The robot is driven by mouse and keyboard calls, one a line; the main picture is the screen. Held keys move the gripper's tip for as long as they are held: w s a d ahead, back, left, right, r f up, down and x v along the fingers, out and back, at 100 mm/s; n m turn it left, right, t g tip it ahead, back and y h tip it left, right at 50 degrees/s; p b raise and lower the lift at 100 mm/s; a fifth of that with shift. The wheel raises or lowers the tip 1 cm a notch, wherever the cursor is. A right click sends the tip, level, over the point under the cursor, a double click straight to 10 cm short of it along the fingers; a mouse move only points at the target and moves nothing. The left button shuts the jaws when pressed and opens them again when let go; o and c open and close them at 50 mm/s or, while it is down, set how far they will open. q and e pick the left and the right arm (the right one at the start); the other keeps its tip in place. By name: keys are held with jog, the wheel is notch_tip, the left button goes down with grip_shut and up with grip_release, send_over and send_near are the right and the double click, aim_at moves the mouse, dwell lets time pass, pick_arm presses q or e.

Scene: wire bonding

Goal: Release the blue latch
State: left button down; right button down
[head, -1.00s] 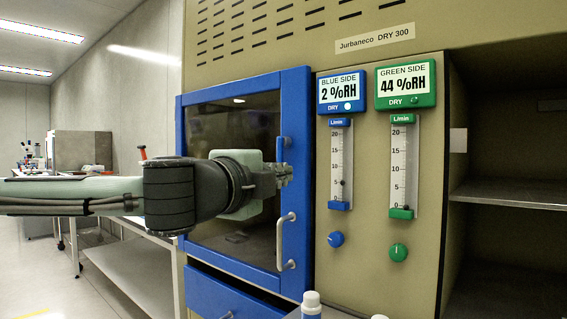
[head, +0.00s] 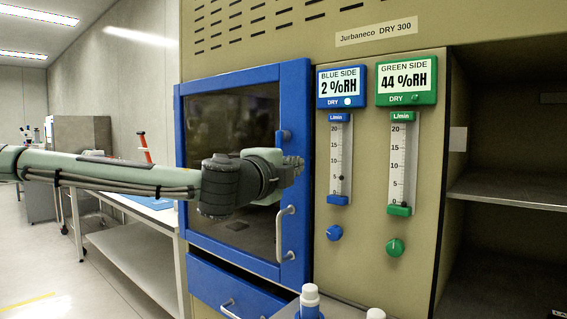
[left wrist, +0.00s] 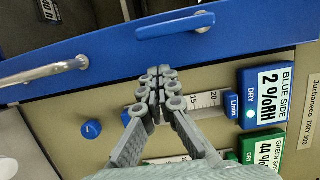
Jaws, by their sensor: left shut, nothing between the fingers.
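The blue latch (head: 284,137) is on the right frame of the blue door (head: 295,95). In the head view its upper end shows and my left gripper hides the rest. In the left wrist view the latch (left wrist: 176,25) is a short blue bar lying along the door frame. My left gripper (head: 298,164) is shut and empty, in front of the door frame's right edge. In the left wrist view its fingertips (left wrist: 158,76) are together, just below the latch in the picture and apart from it. The door looks closed. My right gripper is not in view.
A metal handle (head: 281,235) is on the door below the gripper. Flow meters, a blue knob (head: 334,233) and a green knob (head: 396,247) are on the panel to the right. A white-capped bottle (head: 309,297) stands at the front. Open shelves (head: 505,190) are at far right.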

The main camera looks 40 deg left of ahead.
pick_arm(q)
jog(key=a, duration=0.2)
jog(key=shift+a, duration=0.35)
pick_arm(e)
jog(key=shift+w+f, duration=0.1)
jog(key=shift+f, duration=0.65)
pick_arm(q)
jog(key=shift+a, duration=0.1)
jog(key=shift+a+m, duration=0.15)
jog(key=shift+m, duration=0.25)
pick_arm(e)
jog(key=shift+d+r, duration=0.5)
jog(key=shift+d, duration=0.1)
